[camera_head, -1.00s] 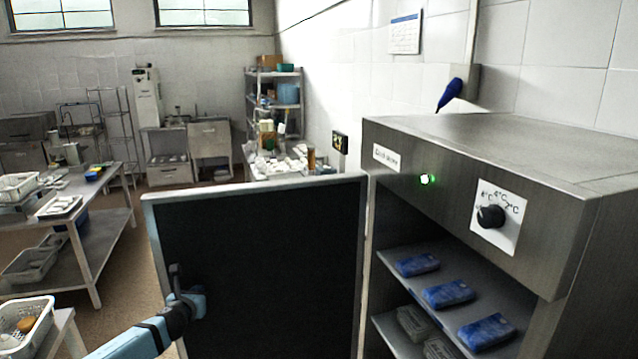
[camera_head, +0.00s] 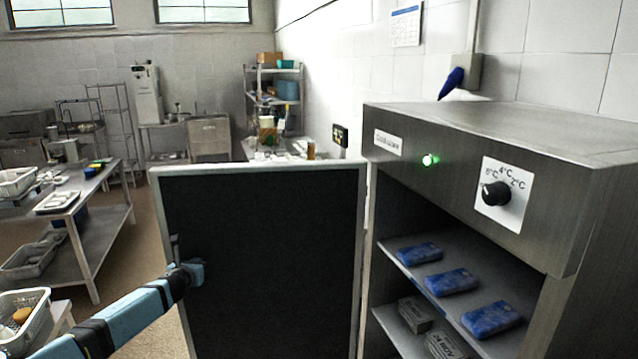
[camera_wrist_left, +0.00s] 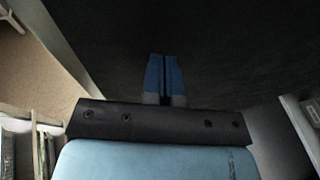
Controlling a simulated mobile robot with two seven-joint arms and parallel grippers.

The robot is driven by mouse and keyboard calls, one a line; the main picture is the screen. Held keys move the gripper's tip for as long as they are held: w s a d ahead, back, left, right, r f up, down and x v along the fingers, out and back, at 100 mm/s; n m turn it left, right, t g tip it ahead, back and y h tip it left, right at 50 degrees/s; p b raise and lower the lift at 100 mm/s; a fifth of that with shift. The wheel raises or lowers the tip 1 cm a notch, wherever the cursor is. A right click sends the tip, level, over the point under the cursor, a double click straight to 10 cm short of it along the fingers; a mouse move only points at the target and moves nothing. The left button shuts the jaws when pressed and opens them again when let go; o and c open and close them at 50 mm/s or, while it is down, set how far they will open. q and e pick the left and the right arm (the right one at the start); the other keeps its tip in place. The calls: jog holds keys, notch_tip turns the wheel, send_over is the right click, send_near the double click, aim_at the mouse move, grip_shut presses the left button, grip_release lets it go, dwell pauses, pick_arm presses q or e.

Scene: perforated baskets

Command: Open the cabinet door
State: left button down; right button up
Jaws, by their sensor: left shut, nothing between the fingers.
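The steel cabinet (camera_head: 420,140) stands at the right in the head view, with a green light and a temperature dial on its front. Its door (camera_head: 270,260) stands wide open, swung out to the left, dark inner face with a pale frame towards me. My left gripper (camera_head: 196,270) is at the left part of the door's inner face. In the left wrist view its blue fingers (camera_wrist_left: 164,75) are closed together with nothing between them, right at the dark door surface (camera_wrist_left: 210,50). Whether they touch it I cannot tell. My right gripper is not in view.
Blue packs (camera_head: 452,282) lie on the cabinet's upper shelf, and grey boxes (camera_head: 415,315) are below. A steel table (camera_head: 100,225) with trays stands at the left. A white basket (camera_head: 22,320) is at the lower left. Open floor lies between the table and the door.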

pick_arm(q)
jog(key=shift+s, duration=0.1)
jog(key=d+p+v, duration=0.2)
jog(key=p+v, duration=0.3)
jog(key=v, duration=0.9)
jog(key=shift+d+f, duration=0.2)
jog(key=shift+d, duration=0.2)
jog(key=shift+s, duration=0.1)
jog(key=s+d+f+n+g+h, duration=0.2)
jog(key=s+d+f+n, duration=0.55)
jog(key=s, duration=0.25)
jog(key=s+d+f+n+g+h, duration=0.1)
jog(key=s+d+f+n+h, duration=0.1)
jog(key=s+d+f+n, duration=0.65)
jog(key=s+a+f+n+y, duration=0.1)
jog(key=s+n, duration=0.8)
jog(key=s, duration=0.4)
jog(key=s+a+f+n+g, duration=0.1)
jog(key=s+n, duration=0.8)
jog(key=s, duration=0.5)
jog(key=shift+a+f+y, duration=0.25)
jog(key=shift+a+y, duration=0.15)
